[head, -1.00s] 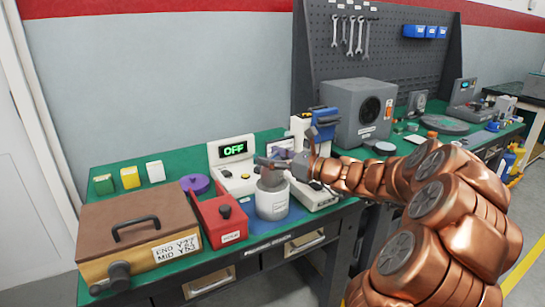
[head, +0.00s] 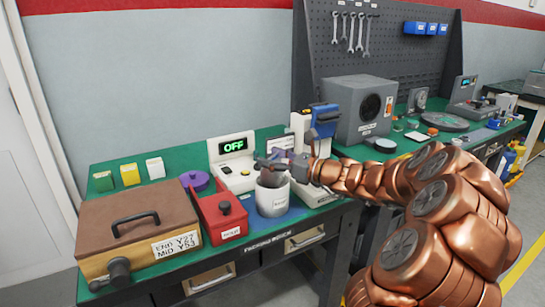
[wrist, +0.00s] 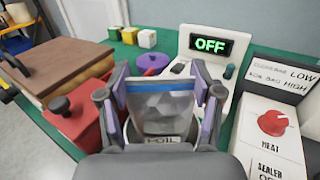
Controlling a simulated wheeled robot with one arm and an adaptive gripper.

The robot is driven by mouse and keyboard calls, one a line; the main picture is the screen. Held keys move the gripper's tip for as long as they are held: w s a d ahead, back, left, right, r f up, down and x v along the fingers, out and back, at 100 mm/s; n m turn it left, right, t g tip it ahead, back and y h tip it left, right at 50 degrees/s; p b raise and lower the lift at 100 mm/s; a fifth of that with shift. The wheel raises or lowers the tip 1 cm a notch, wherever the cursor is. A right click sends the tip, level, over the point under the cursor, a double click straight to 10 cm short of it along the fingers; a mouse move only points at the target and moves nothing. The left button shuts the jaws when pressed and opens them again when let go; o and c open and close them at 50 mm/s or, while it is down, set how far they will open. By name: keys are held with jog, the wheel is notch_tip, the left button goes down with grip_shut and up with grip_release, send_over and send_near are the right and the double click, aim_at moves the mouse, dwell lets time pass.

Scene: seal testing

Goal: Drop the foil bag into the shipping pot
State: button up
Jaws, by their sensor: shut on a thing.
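My gripper (head: 281,162) is shut on the foil bag (wrist: 160,106), a silvery pouch with a blue top band and a FOIL label. In the wrist view the bag sits between my two purple-padded fingers. The shipping pot (head: 272,202) is a pale grey cylinder with a small label, standing near the bench's front edge. In the head view my gripper is directly over the pot. The bag hangs down at the pot's mouth, its lower part seemingly inside the rim. How deep it reaches is hidden.
A red box (head: 221,216) and a brown case (head: 138,225) stand left of the pot. A white unit reading OFF (head: 233,160) is behind it, with a purple round part (head: 194,181) nearby. A heat sealer (wrist: 273,130) stands close on the right.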

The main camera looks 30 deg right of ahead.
jog(key=shift+f+b, duration=0.35)
jog(key=shift+f, duration=0.9)
jog(key=shift+r+p, duration=0.15)
jog(key=shift+p, duration=0.3)
dwell(0.3)
jog(key=o, duration=1.2)
notch_tip(320, 180, up, 8)
jog(key=p, duration=0.7)
